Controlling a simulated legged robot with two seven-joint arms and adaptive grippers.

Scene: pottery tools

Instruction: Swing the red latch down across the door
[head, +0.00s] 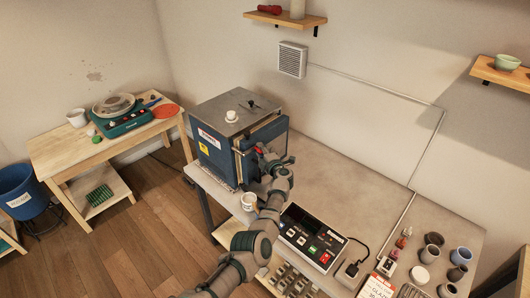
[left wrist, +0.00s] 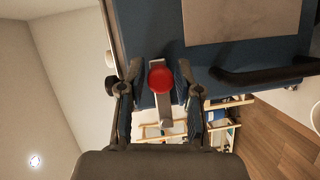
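The blue kiln (head: 212,152) stands at the left end of the grey worktable, with its door on the right side. The latch's round red knob (left wrist: 160,80) shows in the left wrist view on a short grey metal bar (left wrist: 164,115), against the blue kiln body. In the head view only a bit of red latch (head: 259,149) shows beside my gripper. My left gripper (head: 267,157) is at the door side; in the left wrist view its fingers (left wrist: 157,76) stand apart on either side of the knob, with narrow gaps visible. My right gripper is not in view.
A black door handle (left wrist: 262,75) is close to the right of the gripper in the wrist view. A control box (head: 312,238) and a white cup (head: 249,201) stand near my arm. Several pots (head: 459,256) stand at the table's right end; the table's back middle is clear.

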